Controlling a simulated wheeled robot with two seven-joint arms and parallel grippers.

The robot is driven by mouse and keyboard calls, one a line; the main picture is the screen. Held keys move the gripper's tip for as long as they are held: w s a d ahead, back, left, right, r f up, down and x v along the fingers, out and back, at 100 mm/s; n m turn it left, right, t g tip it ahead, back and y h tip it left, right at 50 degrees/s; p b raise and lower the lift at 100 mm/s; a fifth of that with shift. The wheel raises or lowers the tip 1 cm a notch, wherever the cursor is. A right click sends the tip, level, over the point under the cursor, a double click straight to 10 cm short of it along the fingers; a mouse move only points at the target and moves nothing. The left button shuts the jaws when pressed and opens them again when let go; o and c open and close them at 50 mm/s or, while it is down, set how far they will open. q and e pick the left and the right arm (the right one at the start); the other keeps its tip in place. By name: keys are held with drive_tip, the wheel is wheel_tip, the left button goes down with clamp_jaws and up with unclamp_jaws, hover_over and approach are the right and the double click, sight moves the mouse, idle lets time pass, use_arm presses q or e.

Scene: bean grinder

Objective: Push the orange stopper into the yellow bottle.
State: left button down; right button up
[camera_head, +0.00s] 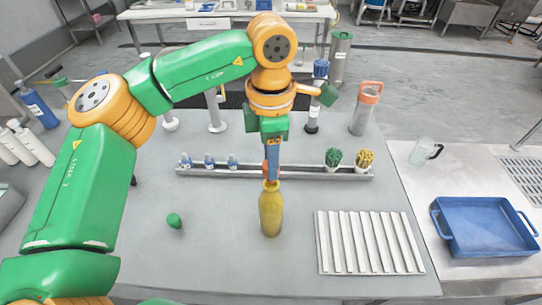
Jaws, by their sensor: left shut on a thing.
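The yellow bottle (271,214) stands upright on the grey table, right of its middle. My left arm comes in from the left, and my left gripper (272,172) points straight down just above the bottle's mouth. Its narrow fingers are shut on a small orange piece (265,169), which looks like the orange stopper. It is mostly hidden by the fingers, and I cannot tell whether it touches the bottle's mouth. My right gripper is not in view.
A green stopper-like piece (174,221) lies left of the bottle. Behind is a long grey rack (300,172) with small blue-topped vials and green and yellow bundles. A ribbed white tray (368,242) lies to the right; a blue bin (485,227) stands further right.

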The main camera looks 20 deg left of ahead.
use_arm(q)
drive_tip(key=shift+f+b, duration=1.5)
drive_tip(key=shift+f, duration=0.25)
drive_tip(key=shift+c, duration=2)
unclamp_jaws()
drive_tip(key=shift+r, duration=0.1)
wheel_tip(320, 180, up, 7)
